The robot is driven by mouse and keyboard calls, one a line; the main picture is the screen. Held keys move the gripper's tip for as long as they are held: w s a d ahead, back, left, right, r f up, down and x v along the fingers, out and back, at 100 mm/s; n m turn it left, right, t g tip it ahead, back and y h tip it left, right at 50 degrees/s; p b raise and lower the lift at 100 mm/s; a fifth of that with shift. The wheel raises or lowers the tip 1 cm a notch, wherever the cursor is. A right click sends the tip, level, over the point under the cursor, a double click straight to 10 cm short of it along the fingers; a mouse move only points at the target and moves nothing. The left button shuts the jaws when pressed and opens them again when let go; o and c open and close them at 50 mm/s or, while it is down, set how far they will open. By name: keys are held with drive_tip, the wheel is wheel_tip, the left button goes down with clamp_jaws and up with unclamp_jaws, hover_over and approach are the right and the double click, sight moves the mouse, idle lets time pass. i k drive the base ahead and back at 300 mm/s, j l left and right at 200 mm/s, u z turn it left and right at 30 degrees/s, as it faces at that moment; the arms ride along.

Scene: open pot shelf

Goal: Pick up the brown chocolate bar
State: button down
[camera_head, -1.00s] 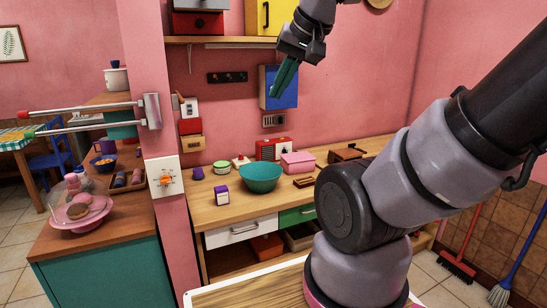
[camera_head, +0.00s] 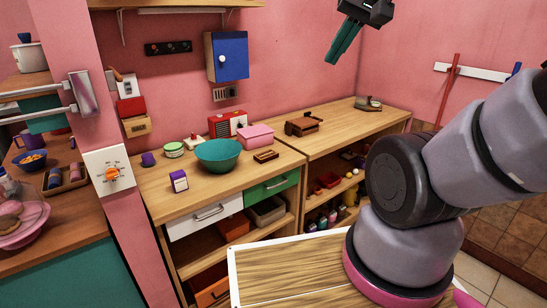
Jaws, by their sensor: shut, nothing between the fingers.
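A small brown slab (camera_head: 266,155), which looks like the chocolate bar, lies on the wooden counter (camera_head: 150,199) just right of the teal bowl (camera_head: 220,155). It is small in the picture, so I cannot be sure what it is. My gripper (camera_head: 333,60) is high up near the top of the view, in front of the pink wall. Its teal fingers are together and point down and to the left. It is empty and well apart from the brown slab.
A pink box (camera_head: 256,137), a red radio (camera_head: 227,124), a purple-and-white box (camera_head: 179,181) and a green-lidded tin (camera_head: 173,150) stand around the bowl. A brown wooden item (camera_head: 303,124) is farther right. Open shelves with several small goods (camera_head: 330,215) are below. A blue cabinet (camera_head: 227,57) hangs on the wall.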

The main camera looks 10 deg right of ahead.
sight(267, 156)
drive_tip(key=i+l+u, duration=0.1)
drive_tip(key=i+l, duration=0.3)
drive_tip(key=i+l+u, duration=0.1)
drive_tip(key=i+l, duration=0.3)
drive_tip(key=l, duration=0.2)
drive_tip(key=i+l+u, duration=0.1)
drive_tip(key=i+l, duration=0.25)
drive_tip(key=l, duration=0.2)
